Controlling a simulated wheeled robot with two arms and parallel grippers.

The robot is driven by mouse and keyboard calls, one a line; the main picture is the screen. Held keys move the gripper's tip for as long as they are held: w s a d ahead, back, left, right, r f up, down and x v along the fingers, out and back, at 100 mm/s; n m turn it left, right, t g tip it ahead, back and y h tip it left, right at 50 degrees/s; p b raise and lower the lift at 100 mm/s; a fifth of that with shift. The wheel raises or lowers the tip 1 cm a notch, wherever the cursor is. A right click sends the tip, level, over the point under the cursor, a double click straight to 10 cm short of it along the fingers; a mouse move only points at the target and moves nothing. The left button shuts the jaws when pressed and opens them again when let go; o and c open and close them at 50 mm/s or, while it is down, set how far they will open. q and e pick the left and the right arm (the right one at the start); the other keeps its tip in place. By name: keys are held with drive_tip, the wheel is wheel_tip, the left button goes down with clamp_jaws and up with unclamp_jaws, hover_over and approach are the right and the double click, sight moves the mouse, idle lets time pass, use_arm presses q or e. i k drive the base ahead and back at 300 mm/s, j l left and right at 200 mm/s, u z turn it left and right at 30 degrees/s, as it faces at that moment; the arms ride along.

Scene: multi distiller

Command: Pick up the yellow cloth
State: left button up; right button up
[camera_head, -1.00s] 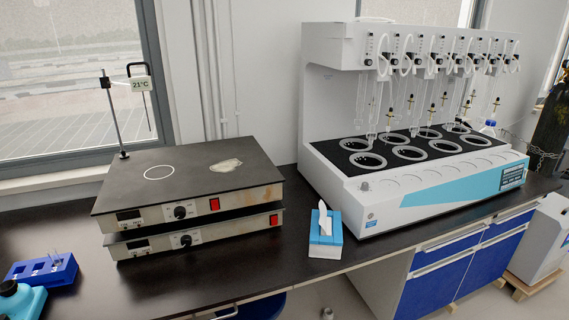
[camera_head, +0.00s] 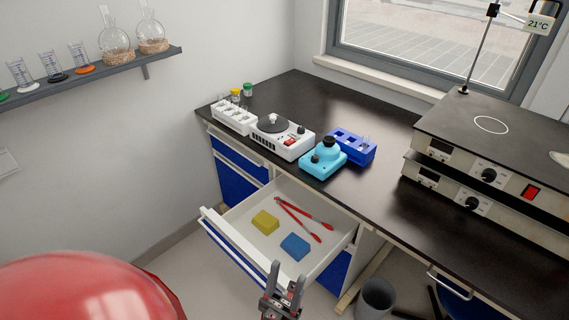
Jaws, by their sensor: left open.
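The yellow cloth (camera_head: 265,222) is a small folded block lying in an open white drawer (camera_head: 236,241) below the bench. A similar blue cloth (camera_head: 295,246) lies to its right and nearer me. Red-handled tongs (camera_head: 303,216) lie behind them in the drawer. My left gripper (camera_head: 284,283) is at the bottom of the view, near the drawer's front right corner. It is open and holds nothing visible. It is apart from the yellow cloth. My right gripper is out of view.
The dark bench (camera_head: 385,150) carries a white stirrer (camera_head: 282,137), a turquoise device (camera_head: 323,158), a blue rack (camera_head: 352,147) and stacked hotplates (camera_head: 490,150). A grey bin (camera_head: 375,298) stands on the floor. A large red rounded object (camera_head: 85,290) fills the lower left.

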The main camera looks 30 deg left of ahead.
sight(266, 222)
drive_tip(key=j+u, duration=0.1)
drive_tip(key=u, duration=0.9)
drive_tip(key=i, duration=0.05)
